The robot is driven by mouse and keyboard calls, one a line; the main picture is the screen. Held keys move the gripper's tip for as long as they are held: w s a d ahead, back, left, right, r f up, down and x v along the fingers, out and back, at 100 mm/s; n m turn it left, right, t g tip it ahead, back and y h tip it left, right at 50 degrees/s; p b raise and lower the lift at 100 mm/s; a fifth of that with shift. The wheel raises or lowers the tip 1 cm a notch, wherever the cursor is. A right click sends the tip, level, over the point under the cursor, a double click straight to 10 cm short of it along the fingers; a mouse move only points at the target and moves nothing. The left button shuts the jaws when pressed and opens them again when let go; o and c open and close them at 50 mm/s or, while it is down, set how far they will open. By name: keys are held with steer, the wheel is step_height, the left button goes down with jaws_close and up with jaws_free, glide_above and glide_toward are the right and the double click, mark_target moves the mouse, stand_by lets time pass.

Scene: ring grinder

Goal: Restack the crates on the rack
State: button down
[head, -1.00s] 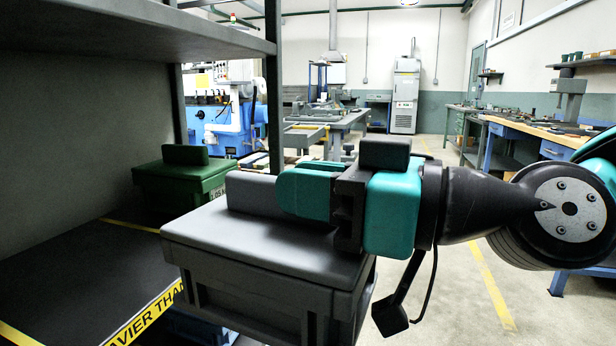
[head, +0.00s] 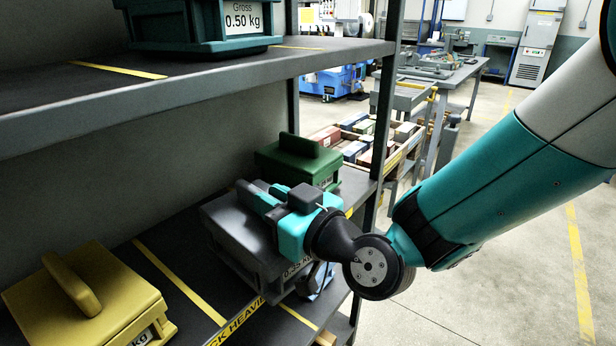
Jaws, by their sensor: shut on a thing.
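A grey crate (head: 227,222) is over the lower rack shelf, between a yellow crate (head: 100,312) at the left and a green crate (head: 329,174) behind at the right. Its label appears to read 0.35 kg. My gripper (head: 262,197) is shut on the grey crate's top handle. I cannot tell whether the crate touches the shelf. A dark teal crate (head: 190,22) labelled Gross 0.50 kg stands on the upper shelf, cut off by the top edge. The rack (head: 300,65) shows two shelf levels here.
Yellow tape lines (head: 180,283) divide the lower shelf, and a yellow warning strip (head: 236,323) runs along its front edge. A rack post (head: 384,100) stands at the right. Behind it are a pallet of coloured boxes (head: 405,150) and a workbench (head: 455,75). Floor is open at the right.

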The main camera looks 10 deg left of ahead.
mark_target(237, 201)
steer(key=p+x, duration=0.4)
steer(key=x, duration=0.1)
steer(key=p+x, duration=0.1)
steer(key=x, duration=0.1)
steer(key=shift+s+a+f+p, duration=0.1)
steer(key=shift+s+a+p, duration=0.15)
steer(key=shift+a+p, duration=0.25)
steer(key=shift+w+a+f, duration=0.25)
steer(key=shift+w+a, duration=0.05)
steer(key=shift+a, duration=0.35)
steer(key=shift+b, duration=0.45)
steer(key=shift+d+f+b, duration=0.1)
steer(key=shift+f+b, duration=0.6)
steer(key=shift+b, duration=0.1)
steer(key=c, duration=1)
jaws_free()
steer(key=shift+o, duration=0.2)
